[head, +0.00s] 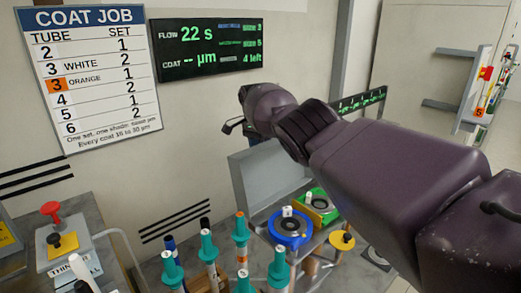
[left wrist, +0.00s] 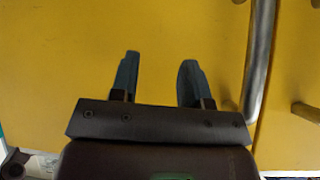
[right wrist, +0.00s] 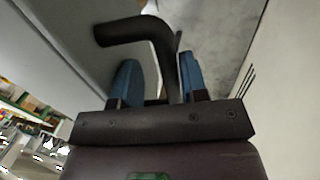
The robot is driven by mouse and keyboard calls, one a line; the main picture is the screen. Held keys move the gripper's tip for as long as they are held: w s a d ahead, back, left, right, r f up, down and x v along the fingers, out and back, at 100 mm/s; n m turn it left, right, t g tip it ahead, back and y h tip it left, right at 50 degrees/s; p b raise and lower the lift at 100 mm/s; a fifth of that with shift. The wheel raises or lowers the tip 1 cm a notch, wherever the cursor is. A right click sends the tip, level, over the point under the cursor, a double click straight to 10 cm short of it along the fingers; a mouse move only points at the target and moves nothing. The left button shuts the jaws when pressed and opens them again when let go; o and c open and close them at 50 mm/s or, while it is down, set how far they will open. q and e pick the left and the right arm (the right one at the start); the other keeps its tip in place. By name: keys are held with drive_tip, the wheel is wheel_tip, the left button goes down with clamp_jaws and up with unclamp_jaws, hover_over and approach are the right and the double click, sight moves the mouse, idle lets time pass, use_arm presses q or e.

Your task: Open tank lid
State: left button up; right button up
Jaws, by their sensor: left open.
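A pale grey panel (head: 262,172), seemingly the tank lid, stands up behind the blue and green ringed fittings in the head view. My right arm reaches across to above its top edge. In the right wrist view a black bent handle (right wrist: 150,28) passes between the blue fingers of my right gripper (right wrist: 160,82), close to the right finger. These fingers are apart, not closed on the handle. My left gripper (left wrist: 158,80) is open and empty before a yellow surface (left wrist: 60,60); it does not show in the head view.
A blue ringed fitting (head: 289,229) and a green one (head: 317,206) sit below the panel. Several teal-topped rods (head: 241,230) stand in front. A red-knobbed grey unit (head: 52,216) is at left. A metal bar handle (left wrist: 260,60) is beside my left gripper.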

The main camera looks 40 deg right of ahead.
drive_tip(key=shift+w+r, duration=0.15)
drive_tip(key=shift+r, duration=0.25)
use_arm(q)
drive_tip(key=b, duration=0.1)
drive_tip(key=w+m+b, duration=0.1)
drive_tip(key=b, duration=0.1)
drive_tip(key=shift+w+d+f, duration=0.1)
drive_tip(key=shift+w+d, duration=0.15)
drive_tip(key=shift+d, duration=0.15)
use_arm(e)
drive_tip(key=v, duration=0.9)
drive_tip(key=shift+r, duration=0.3)
